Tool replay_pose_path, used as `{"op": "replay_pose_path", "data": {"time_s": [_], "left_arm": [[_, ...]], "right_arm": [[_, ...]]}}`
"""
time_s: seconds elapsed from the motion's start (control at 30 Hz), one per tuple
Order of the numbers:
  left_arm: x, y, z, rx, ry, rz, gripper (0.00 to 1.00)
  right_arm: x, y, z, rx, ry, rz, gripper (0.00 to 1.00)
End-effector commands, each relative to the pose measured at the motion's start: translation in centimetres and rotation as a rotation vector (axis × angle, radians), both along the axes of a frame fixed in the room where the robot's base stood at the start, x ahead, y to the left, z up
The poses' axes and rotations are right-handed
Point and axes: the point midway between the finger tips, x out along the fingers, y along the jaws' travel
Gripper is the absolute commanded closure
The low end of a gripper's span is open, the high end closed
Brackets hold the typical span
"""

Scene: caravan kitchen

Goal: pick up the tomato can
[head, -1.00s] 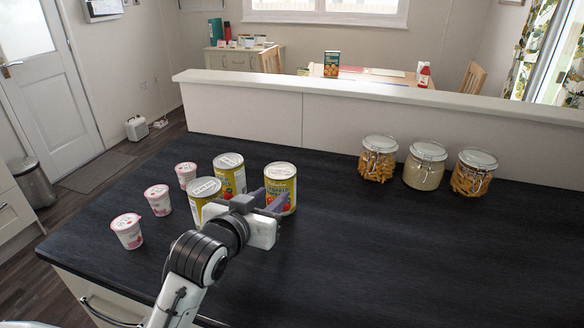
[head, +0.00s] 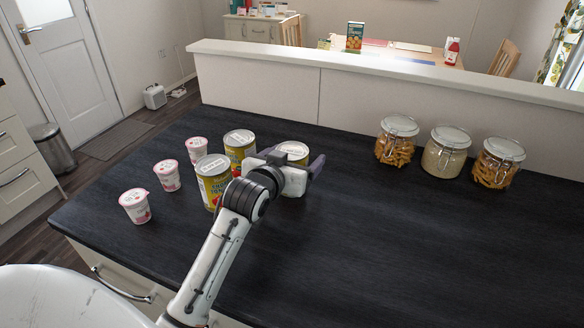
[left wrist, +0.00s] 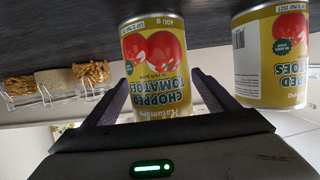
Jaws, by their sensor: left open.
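Three yellow tomato cans with pale lids stand upright on the dark counter: a back one (head: 239,143), a front one (head: 212,178) and a right one (head: 292,147). My left gripper (head: 292,162) is open at the right can and hides much of its body in the head view. In the left wrist view, which is upside down, the right can (left wrist: 154,62) shows its chopped-tomatoes label between the two spread fingers (left wrist: 158,82). Whether a finger touches it I cannot tell. Another can (left wrist: 270,60) stands close beside one finger. My right gripper is not in view.
Three pink-and-white yoghurt cups (head: 166,176) stand left of the cans. Three glass jars (head: 447,153) stand at the back right by the low partition (head: 350,102). The counter (head: 400,240) is clear in the middle and front right.

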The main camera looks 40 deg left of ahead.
Motion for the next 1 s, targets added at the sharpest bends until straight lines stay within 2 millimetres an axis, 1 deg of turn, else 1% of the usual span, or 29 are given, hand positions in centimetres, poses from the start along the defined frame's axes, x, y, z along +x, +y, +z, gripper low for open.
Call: {"op": "replay_pose_path", "data": {"time_s": [0.03,0.13,0.37,0.4,0.73,0.77,1.0], "left_arm": [[0.58,0.23,-0.14,0.001,0.001,0.001,0.2],[1.25,0.39,-0.35,0.001,0.0,0.001,0.2],[1.38,0.43,-0.45,0.001,-0.001,0.001,0.2],[1.38,0.43,-0.45,0.001,-0.001,0.001,0.22],[1.35,0.42,-0.46,0.001,0.0,0.001,0.77],[1.39,0.44,-0.21,0.003,-0.006,0.001,0.79],[1.41,0.45,0.07,0.002,-0.006,0.001,0.79]], "right_arm": [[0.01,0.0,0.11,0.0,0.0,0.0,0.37],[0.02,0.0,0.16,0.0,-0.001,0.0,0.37],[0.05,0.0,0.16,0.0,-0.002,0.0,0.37],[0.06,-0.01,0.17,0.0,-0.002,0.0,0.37],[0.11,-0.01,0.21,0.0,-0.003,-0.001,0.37],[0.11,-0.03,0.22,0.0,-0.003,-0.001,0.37],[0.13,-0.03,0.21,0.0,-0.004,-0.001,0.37]]}}
